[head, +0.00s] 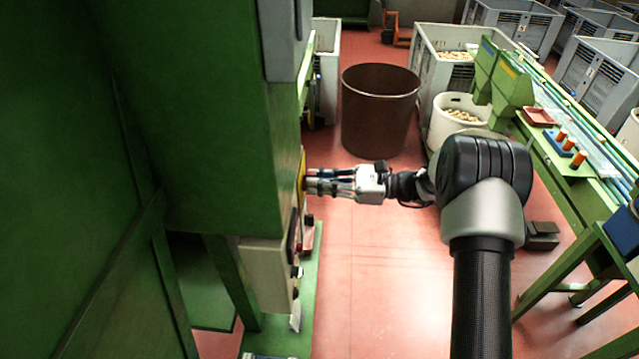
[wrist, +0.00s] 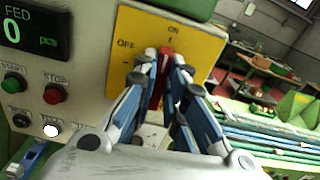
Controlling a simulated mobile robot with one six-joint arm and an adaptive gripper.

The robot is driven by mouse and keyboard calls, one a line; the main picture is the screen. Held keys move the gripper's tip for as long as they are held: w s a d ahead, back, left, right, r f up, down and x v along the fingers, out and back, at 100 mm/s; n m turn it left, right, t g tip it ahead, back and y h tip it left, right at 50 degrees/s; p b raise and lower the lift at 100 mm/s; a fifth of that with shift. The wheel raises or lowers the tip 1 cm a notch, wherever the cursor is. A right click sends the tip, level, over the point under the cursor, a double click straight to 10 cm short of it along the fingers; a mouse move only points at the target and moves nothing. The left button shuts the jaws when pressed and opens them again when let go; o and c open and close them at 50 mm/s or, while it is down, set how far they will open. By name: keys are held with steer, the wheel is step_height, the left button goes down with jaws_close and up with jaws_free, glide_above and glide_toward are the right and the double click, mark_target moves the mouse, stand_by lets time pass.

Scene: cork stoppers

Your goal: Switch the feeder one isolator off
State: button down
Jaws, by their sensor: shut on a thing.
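The isolator's yellow plate (wrist: 200,42) is on the panel in the wrist view, with OFF at its left and ON at its top. Its red handle (wrist: 165,56) points up toward the ON mark. My gripper (wrist: 164,68) is shut on the handle, one finger on each side; the fingers hide the handle's lower part and the pivot. In the head view my gripper (head: 309,182) reaches left to the green cabinet, and the yellow plate (head: 302,170) shows only edge-on.
Left of the plate are a counter display (wrist: 30,32), a green start button (wrist: 13,82) and a red stop button (wrist: 54,94). A brown bin (head: 380,125) stands on the floor behind my gripper. A green conveyor bench (head: 560,175) is at right.

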steer(key=n+b, duration=0.5)
steer(key=b, duration=0.1)
steer(key=n+b, duration=0.6)
steer(key=b, duration=0.1)
steer(key=f+n+b, duration=0.1)
steer(key=n+b, duration=0.4)
steer(key=b, duration=0.1)
steer(key=shift+s+n+b, duration=0.3)
steer(key=shift+s+n, duration=0.05)
steer(key=shift+n, duration=0.05)
steer(key=shift+r, duration=0.15)
steer(key=c, duration=1.6)
jaws_free()
steer(key=shift+c, duration=0.2)
steer(key=d, duration=1.2)
steer(key=shift+s, duration=0.2)
